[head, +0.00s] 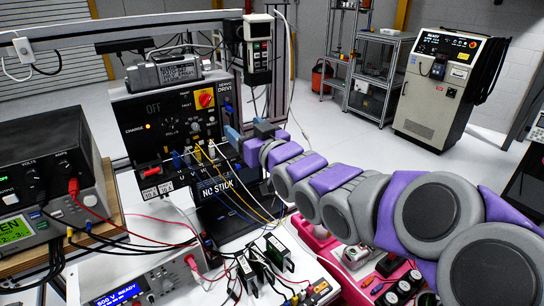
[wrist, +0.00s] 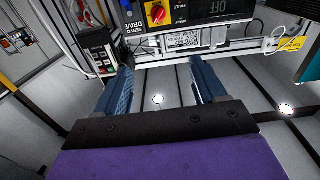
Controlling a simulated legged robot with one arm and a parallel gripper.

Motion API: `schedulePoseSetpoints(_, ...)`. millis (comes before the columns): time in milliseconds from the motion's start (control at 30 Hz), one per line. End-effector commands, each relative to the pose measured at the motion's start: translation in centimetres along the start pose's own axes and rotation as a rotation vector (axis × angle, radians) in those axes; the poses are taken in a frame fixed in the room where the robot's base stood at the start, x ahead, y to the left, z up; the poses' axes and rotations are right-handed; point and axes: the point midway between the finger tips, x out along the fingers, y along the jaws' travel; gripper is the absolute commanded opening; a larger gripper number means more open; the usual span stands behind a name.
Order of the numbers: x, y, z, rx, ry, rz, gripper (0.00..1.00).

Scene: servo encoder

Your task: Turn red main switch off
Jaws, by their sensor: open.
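The red main switch (head: 206,99) is a red rotary knob on a yellow plate, on the upper right of the black servo drive panel (head: 150,118). In the wrist view the red switch (wrist: 157,14) is near the top edge, beyond my fingertips. The exact angle of its handle is too small to tell. My gripper (head: 248,133) is open and empty, to the lower right of the switch in the head view. In the wrist view its two blue fingers (wrist: 160,78) stand wide apart. They do not touch the switch.
A handheld pendant (head: 257,52) hangs above and right of the panel. Wires and plugs crowd the bench (head: 215,247) in front. A black box marked NO STICK (head: 218,190) lies below the panel. A cream control cabinet (head: 440,88) and open floor are at the right.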

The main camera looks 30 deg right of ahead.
Motion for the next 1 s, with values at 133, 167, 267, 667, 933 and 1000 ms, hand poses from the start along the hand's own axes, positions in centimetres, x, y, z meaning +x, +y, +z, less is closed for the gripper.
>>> schedulePoseSetpoints(133,-2.5,0.1,0.3,0.003,0.001,0.002,0.70)
schedulePoseSetpoints(167,-3.0,0.0,0.3,0.003,0.003,0.002,0.70)
schedulePoseSetpoints(267,-4.1,0.0,0.4,0.005,-0.001,0.001,0.70)
schedulePoseSetpoints(667,-8.2,0.0,0.4,0.002,0.000,0.001,0.70)
schedulePoseSetpoints(933,-10.5,-0.1,0.4,-0.001,0.001,-0.002,0.70)
schedulePoseSetpoints(1000,-10.9,-0.1,0.3,-0.002,0.001,-0.002,0.70)
